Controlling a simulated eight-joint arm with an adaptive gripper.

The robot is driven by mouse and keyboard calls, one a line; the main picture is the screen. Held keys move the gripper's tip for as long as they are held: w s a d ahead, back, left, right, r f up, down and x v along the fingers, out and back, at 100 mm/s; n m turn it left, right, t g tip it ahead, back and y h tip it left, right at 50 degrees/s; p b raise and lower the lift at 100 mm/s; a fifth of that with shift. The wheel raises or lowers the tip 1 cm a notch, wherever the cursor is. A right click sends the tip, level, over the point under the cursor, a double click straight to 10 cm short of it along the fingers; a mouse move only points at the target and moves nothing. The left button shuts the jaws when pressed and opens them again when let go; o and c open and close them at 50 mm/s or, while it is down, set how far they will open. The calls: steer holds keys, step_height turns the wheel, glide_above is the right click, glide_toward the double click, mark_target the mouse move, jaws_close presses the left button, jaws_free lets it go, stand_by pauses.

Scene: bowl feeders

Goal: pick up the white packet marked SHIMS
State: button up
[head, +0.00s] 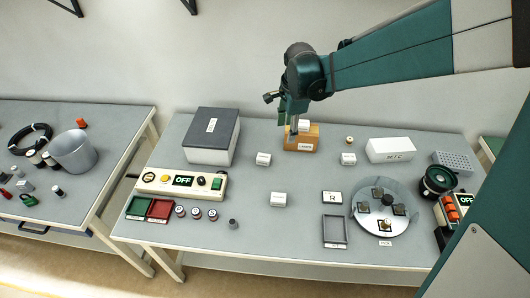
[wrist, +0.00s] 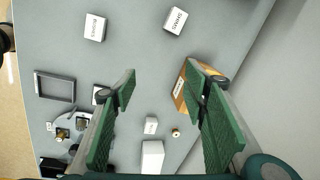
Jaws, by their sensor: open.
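The white packet whose label appears to read SHIMS (wrist: 175,20) lies on the bench, near the top of the wrist view. In the head view it appears to be the packet (head: 263,159) left of and in front of the wooden block (head: 301,139). My gripper (wrist: 162,82) is open and empty, its green fingers apart. In the head view it hangs by the wooden block, up and right of the SHIMS packet, clear of it. The block also shows in the wrist view (wrist: 181,92), partly hidden behind a finger.
Another white packet (head: 279,199) lies nearer the front, one (head: 348,158) lies to the right, and one (head: 304,125) sits on the block. A grey lidded box (head: 211,136) stands left of the SHIMS packet. A SET C box (head: 390,150) stands right. Bench around the packet is clear.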

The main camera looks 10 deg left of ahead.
mark_target(264, 157)
steer(key=w+a+f+m, duration=0.1)
steer(key=a+f, duration=0.2)
steer(key=f, duration=0.2)
steer(key=w+a+f+m+g+b, duration=0.1)
steer(key=w+a+f+m, duration=0.1)
steer(key=f, duration=0.3)
steer(key=w+a+f+m+b, duration=0.1)
steer(key=w+a+f, duration=0.1)
steer(key=a+f, duration=0.2)
steer(key=shift+w+a+f+m+g+h, duration=0.1)
steer(key=shift+a+f+m+g+h, duration=0.25)
steer(key=shift+f, duration=0.25)
steer(key=shift+f, duration=1.25)
steer(key=shift+f+b, duration=0.7)
steer(key=shift+f, duration=1.9)
steer(key=c, duration=1)
